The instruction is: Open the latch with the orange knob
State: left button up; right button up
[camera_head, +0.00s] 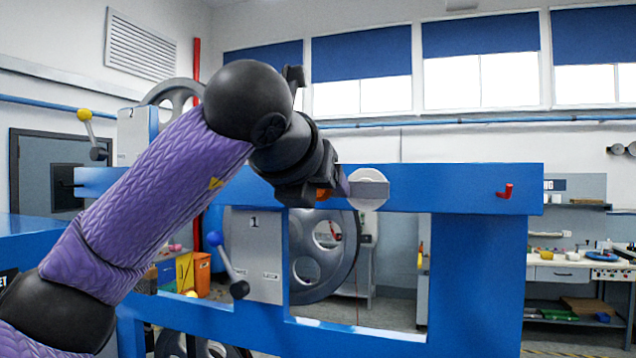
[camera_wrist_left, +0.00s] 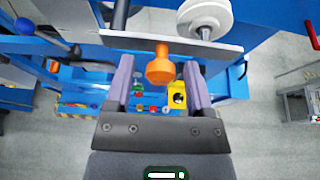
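The orange knob (camera_wrist_left: 160,66) sticks out below a grey metal plate (camera_wrist_left: 135,41) in the left wrist view. My left gripper (camera_wrist_left: 157,72) is open, with one finger on each side of the knob and a visible gap to both. In the head view my left gripper (camera_head: 328,188) is at the blue frame's top beam, and only a bit of the orange knob (camera_head: 322,193) shows behind it. A white round disc (camera_head: 369,176) with a grey plate sits just right of the gripper; the disc also shows in the wrist view (camera_wrist_left: 203,14). My right gripper is not in view.
The blue frame (camera_head: 455,255) carries a grey panel marked 1 with a blue-knobbed lever (camera_head: 230,265) and a large grey wheel (camera_head: 310,285). A yellow-knobbed lever (camera_head: 88,125) is at far left. A workbench (camera_head: 560,270) stands at back right.

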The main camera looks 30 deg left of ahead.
pick_arm(q)
grip_shut()
dwell(1.2)
